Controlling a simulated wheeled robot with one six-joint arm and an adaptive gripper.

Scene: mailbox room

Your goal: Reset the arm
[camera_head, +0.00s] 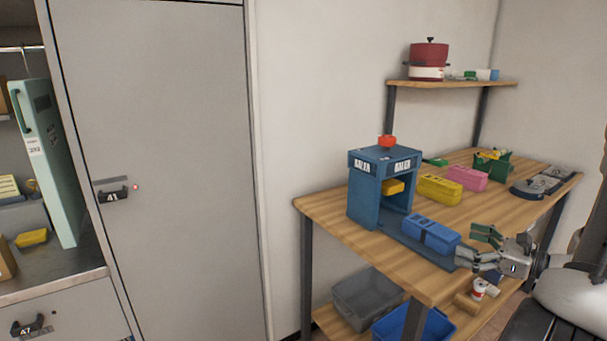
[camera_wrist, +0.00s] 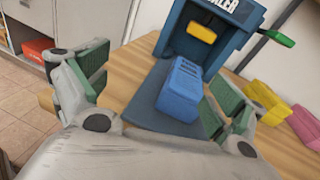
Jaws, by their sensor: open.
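My gripper (camera_head: 478,248) is open at the right of the head view, above the front right part of the wooden table (camera_head: 330,212). In the wrist view my gripper (camera_wrist: 150,95) shows its two green-padded fingers spread wide, with nothing held. A blue block (camera_head: 431,235) lies just left of the fingertips in the head view, on the dark blue plate in front of the baler. In the wrist view the blue block (camera_wrist: 181,90) shows beyond the fingers, apart from them. The blue baler (camera_head: 362,205) stands behind it with a yellow part (camera_head: 394,187) inside its opening.
A yellow block (camera_head: 440,189), a pink block (camera_head: 468,177) and a green box (camera_head: 492,165) stand farther back on the table. A red pot (camera_head: 428,60) is on the upper shelf. Grey (camera_head: 366,295) and blue (camera_head: 415,324) bins sit below. A grey locker door (camera_head: 160,170) is at left.

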